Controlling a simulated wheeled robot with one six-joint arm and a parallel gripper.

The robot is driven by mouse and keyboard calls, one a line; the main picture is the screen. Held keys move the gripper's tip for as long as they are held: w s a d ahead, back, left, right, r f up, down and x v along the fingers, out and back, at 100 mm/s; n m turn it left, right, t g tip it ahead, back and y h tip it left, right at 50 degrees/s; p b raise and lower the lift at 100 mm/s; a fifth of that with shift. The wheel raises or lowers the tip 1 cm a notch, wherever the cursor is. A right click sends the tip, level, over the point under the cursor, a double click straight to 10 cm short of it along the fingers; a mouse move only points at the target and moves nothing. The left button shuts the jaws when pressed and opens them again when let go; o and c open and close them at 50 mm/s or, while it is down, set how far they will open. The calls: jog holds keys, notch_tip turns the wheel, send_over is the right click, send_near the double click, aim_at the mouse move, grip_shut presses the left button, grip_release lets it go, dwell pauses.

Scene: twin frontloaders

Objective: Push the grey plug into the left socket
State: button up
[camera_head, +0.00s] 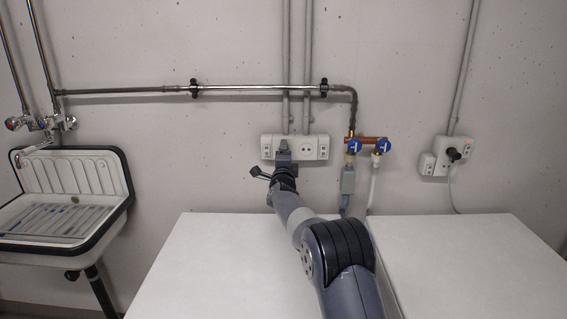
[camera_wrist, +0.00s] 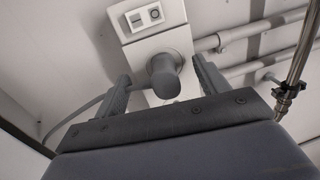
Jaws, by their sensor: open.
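The white socket box (camera_head: 322,148) is on the wall above the white tops, and its right socket (camera_head: 308,147) shows empty. The left socket is hidden behind my gripper (camera_head: 284,157) and the plug. In the wrist view, the dark grey plug (camera_wrist: 164,76) stands against the face of the socket box (camera_wrist: 123,27). How deep it sits in the left socket I cannot tell. My gripper (camera_wrist: 160,90) is open, with one finger on each side of the plug. A gap shows between the plug and each finger.
Two white machine tops (camera_head: 220,270) lie below. Blue-handled taps (camera_head: 355,146) with hoses are right of the box. A sink (camera_head: 65,195) is at left. Pipes (camera_head: 260,88) cross the wall above.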

jog(key=s+f+b, duration=0.1)
jog(key=s+b, duration=0.2)
jog(key=s, duration=0.7)
jog(key=shift+s+f+b, duration=0.25)
jog(key=shift+s+b, duration=0.05)
jog(key=shift+w+r+p, duration=0.25)
jog(key=shift+w+p, duration=0.4)
jog(key=shift+w, duration=1.15)
jog(key=shift+w+r+p, duration=0.3)
jog(key=shift+w+p, duration=0.35)
jog(key=shift+w, duration=1.15)
jog(key=shift+w+r+p, duration=0.25)
jog(key=shift+w+p, duration=0.4)
jog(key=shift+w, duration=1.15)
jog(key=shift+s, duration=0.1)
jog(key=shift+s+f, duration=0.1)
jog(key=shift+s, duration=0.05)
